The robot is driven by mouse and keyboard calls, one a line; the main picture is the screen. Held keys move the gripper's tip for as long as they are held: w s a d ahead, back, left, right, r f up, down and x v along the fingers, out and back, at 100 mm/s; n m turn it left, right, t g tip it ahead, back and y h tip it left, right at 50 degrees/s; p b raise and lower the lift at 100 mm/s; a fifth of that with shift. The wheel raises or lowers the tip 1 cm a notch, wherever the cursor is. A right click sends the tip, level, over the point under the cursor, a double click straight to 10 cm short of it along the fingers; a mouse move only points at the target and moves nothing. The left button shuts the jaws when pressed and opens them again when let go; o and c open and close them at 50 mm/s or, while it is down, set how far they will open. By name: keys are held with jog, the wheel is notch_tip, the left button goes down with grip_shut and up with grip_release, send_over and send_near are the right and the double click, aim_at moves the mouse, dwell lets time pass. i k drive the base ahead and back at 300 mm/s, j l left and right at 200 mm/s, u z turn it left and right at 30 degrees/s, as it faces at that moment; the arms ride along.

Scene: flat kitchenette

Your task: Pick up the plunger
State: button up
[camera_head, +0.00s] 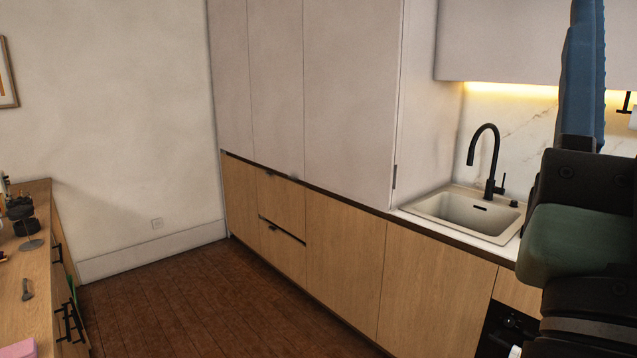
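I cannot make out a plunger anywhere in the head view. Part of my own arm, with dark, blue and green sections, fills the right edge. The fingertips of my gripper are not visible, so I cannot see whether it holds anything. My arm hides part of the counter and wall behind it.
A wooden counter (40,262) on the left bears dark items (20,212) and a small grey tool (27,289). Wooden cabinets (342,250) run along the right, with a sink (468,212) and black faucet (487,158). The brown floor (190,300) between is clear.

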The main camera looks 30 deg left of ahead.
aim_at(22, 212)
jog(key=u, duration=1.75)
jog(key=i+j+u, duration=0.2)
jog(key=i+u, duration=0.55)
jog(key=i, duration=0.4)
